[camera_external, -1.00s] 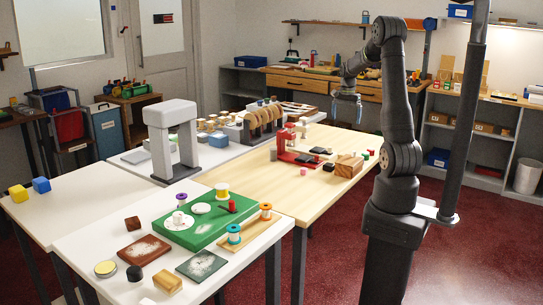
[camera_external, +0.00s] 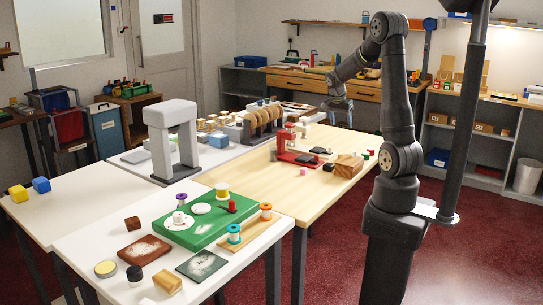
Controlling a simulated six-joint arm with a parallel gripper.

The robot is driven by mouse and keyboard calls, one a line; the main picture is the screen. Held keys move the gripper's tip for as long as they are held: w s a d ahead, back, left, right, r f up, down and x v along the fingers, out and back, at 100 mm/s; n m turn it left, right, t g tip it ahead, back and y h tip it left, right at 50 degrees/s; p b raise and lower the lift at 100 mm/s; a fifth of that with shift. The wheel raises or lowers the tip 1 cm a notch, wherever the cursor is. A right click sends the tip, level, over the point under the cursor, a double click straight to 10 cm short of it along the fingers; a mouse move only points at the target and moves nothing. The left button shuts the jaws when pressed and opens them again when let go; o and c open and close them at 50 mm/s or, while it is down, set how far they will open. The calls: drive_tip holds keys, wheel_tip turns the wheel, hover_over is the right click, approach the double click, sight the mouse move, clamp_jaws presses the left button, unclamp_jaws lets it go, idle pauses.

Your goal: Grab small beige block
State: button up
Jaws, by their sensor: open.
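My gripper (camera_external: 337,118) is open and empty. It hangs in the air above the far right part of the wooden table (camera_external: 255,170). Tan wooden blocks (camera_external: 347,166) sit on that table's right side, below my gripper in the picture and apart from it. Another tan block (camera_external: 167,281) lies on the near white table, far from my gripper. A small pale piece (camera_external: 147,301) is cut by the bottom edge of the picture. I cannot tell which of these is the small beige block.
A red stand (camera_external: 294,155) and small dark pieces (camera_external: 328,167) lie left of the wooden blocks. A green board (camera_external: 205,232) with spools is on the near white table. A grey arch (camera_external: 171,115) stands at the left.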

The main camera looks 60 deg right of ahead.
drive_tip(key=a+h, duration=0.1)
drive_tip(key=a, duration=0.1)
hover_over(343, 154)
drive_tip(key=a, duration=0.2)
drive_tip(key=f, duration=1.1)
drive_tip(key=shift+w+d+f, duration=0.15)
drive_tip(key=shift+w, duration=0.15)
drive_tip(key=x, duration=0.4)
drive_tip(key=shift+s+a+f, duration=0.3)
drive_tip(key=shift+s+f, duration=0.05)
drive_tip(key=shift+f, duration=0.1)
drive_tip(key=shift+d+f, duration=0.15)
drive_tip(key=shift+f, duration=0.2)
drive_tip(key=c, duration=1.1)
drive_tip(key=shift+o, duration=0.2)
drive_tip(key=shift+r, duration=0.1)
